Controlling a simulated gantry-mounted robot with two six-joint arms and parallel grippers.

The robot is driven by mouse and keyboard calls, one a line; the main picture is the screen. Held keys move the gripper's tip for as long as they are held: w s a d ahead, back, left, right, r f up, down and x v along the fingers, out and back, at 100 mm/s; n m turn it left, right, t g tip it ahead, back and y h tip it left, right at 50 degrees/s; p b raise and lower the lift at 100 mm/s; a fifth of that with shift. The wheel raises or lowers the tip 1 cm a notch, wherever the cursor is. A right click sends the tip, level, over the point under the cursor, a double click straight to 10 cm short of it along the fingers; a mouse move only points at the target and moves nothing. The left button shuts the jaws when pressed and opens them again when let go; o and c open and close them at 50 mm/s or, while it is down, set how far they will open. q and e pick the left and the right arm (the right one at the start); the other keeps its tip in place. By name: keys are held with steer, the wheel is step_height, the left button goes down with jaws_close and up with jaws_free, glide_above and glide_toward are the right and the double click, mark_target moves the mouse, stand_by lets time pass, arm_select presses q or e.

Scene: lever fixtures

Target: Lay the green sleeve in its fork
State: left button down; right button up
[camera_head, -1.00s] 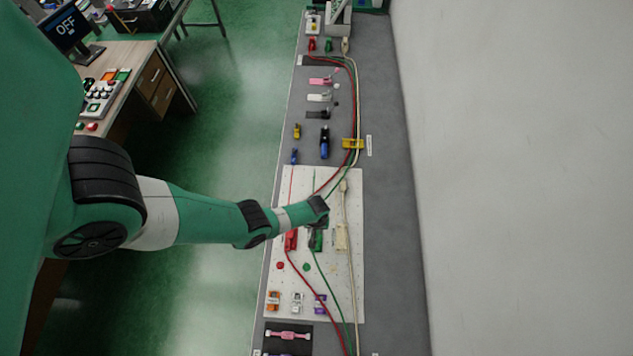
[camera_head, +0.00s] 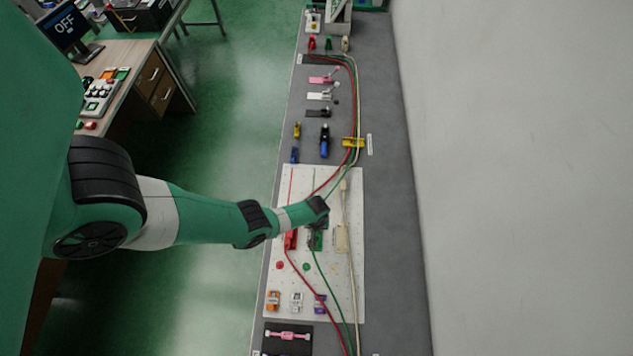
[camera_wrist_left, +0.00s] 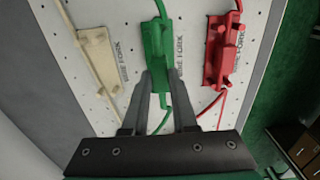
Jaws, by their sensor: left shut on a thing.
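The green fork (camera_wrist_left: 154,48) is on the white perforated board, ahead of my left gripper in the left wrist view. My left gripper (camera_wrist_left: 161,78) is shut on the green sleeve, right at the near end of the fork. The fingers hide much of the sleeve, and I cannot tell whether it lies fully in the fork. A green cable (camera_wrist_left: 164,102) runs between the fingers. In the head view the left gripper (camera_head: 317,222) is over the green fork (camera_head: 316,241), partly covering it. My right gripper is not in view.
A red fork (camera_wrist_left: 222,52) and a cream fork (camera_wrist_left: 97,50) flank the green one. Red and cream cables run along the board (camera_head: 333,270). Orange (camera_head: 273,299), white and purple parts sit near its front end. A grey wall side strip is free at right.

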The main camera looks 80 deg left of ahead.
arm_select(q)
steer(key=shift+f, duration=0.4)
steer(key=shift+b, duration=0.3)
steer(key=shift+f+b, duration=0.65)
steer(key=shift+f, duration=0.1)
steer(key=shift+f+b, duration=0.6)
steer(key=shift+b, duration=0.05)
steer(key=shift+c, duration=0.7)
jaws_free()
